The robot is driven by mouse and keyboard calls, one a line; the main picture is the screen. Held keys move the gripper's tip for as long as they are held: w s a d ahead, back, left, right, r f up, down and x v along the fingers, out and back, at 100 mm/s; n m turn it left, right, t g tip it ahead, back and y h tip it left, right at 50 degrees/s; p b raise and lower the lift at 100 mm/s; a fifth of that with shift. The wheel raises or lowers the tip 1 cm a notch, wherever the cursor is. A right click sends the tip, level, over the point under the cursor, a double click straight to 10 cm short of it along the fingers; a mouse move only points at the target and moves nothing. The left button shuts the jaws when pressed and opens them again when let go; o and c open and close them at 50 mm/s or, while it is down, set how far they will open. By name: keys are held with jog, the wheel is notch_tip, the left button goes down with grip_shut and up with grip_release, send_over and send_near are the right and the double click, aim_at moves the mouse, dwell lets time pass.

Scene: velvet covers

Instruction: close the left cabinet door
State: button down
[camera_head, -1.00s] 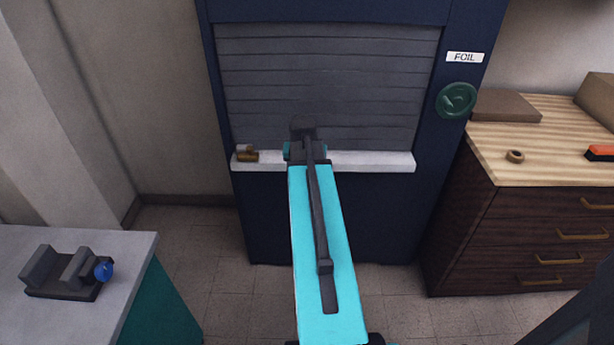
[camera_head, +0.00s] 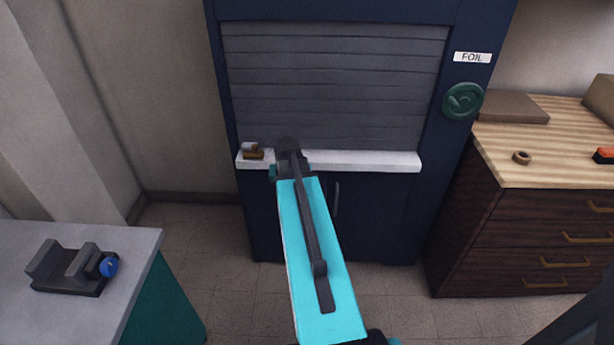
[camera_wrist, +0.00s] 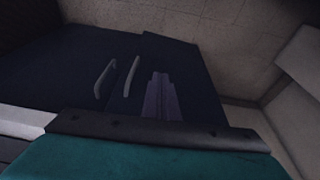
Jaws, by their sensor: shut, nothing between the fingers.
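The navy cabinet has two lower doors under a white ledge. In the head view, my arm covers most of the left cabinet door (camera_head: 262,215); the right door (camera_head: 380,215) shows its upright handle (camera_head: 336,198). In the wrist view, both handles show close together, one (camera_wrist: 104,79) on the right door and one (camera_wrist: 131,76) on the left door (camera_wrist: 180,65). A small step in the doors' edge there suggests the left door stands slightly ajar. My gripper (camera_wrist: 158,76) is shut and empty, in front of the left door beside its handle. Whether it touches the door I cannot tell.
The white ledge (camera_head: 350,160) juts out above the doors, with a small brass-coloured object (camera_head: 253,152) on it. A grey-topped bench (camera_head: 120,250) stands at left, and a wooden drawer unit (camera_head: 530,235) at right. Tiled floor (camera_head: 225,270) is clear between bench and cabinet.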

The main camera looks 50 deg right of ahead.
jog(key=s+a+f+n+g+y, duration=0.1)
jog(key=s+a+f+n+g, duration=0.1)
jog(key=a+f, duration=0.9)
jog(key=s+a+f+n+g+y, duration=0.1)
jog(key=s+a+f+n, duration=0.2)
jog(key=a+f, duration=0.8)
jog(key=s+a+f+n+g, duration=0.2)
jog(key=s+a+f, duration=0.3)
jog(key=s+a, duration=0.4)
jog(key=s+a+f+n+g, duration=0.2)
jog(key=s+a+f, duration=0.3)
jog(key=s+a, duration=0.4)
jog(key=shift+s+a+n, duration=0.3)
jog(key=shift+s, duration=0.1)
